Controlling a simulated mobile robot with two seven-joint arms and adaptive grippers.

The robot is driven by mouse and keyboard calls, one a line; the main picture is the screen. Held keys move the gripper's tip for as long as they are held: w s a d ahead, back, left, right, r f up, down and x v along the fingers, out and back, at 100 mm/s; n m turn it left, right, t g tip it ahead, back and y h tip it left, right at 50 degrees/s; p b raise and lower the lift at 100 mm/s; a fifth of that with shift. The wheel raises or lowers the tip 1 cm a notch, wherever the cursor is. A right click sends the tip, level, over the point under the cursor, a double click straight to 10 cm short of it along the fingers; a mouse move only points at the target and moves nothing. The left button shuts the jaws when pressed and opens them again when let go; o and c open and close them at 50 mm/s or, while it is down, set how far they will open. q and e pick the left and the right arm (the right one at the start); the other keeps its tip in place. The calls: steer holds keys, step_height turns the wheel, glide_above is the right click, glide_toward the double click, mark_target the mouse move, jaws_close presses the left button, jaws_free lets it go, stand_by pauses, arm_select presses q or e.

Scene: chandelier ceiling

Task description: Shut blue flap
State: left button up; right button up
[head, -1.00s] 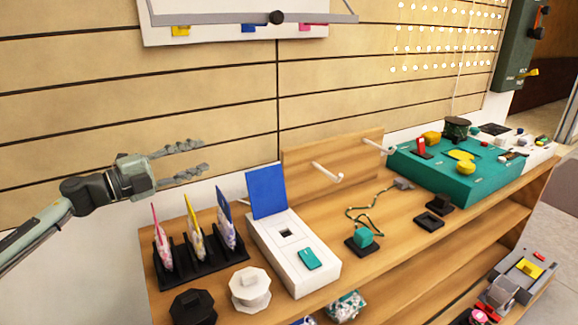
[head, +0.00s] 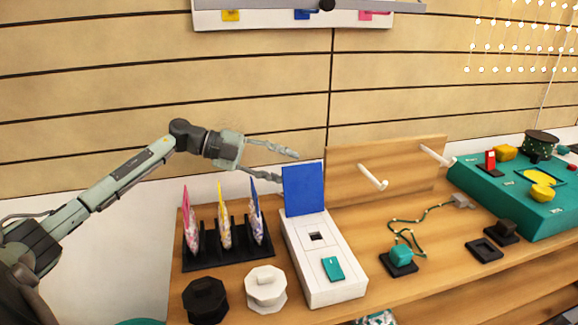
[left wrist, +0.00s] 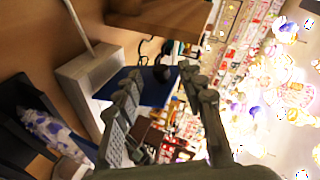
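The blue flap (head: 303,188) stands upright at the far end of a white box (head: 322,262) on the wooden shelf. The box has a small dark opening (head: 316,237) and a teal piece (head: 333,269) on top. My left gripper (head: 291,168) is open and empty, its fingers pointing right, close to the flap's upper left edge. Whether it touches the flap I cannot tell. In the left wrist view the blue flap (left wrist: 152,88) shows between and beyond the open fingers (left wrist: 160,75). My right gripper is out of view.
A black rack (head: 228,252) with several colourful bags stands left of the box. White (head: 266,290) and black (head: 205,300) lidded pieces sit in front. A wooden board with white pegs (head: 373,178) stands behind right. A teal block (head: 401,254) with a cord lies right.

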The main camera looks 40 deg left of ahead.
arm_select(q)
steer(key=shift+w+d+f, duration=0.25)
steer(key=shift+w+d, duration=0.15)
steer(key=shift+d, duration=0.1)
jaws_close()
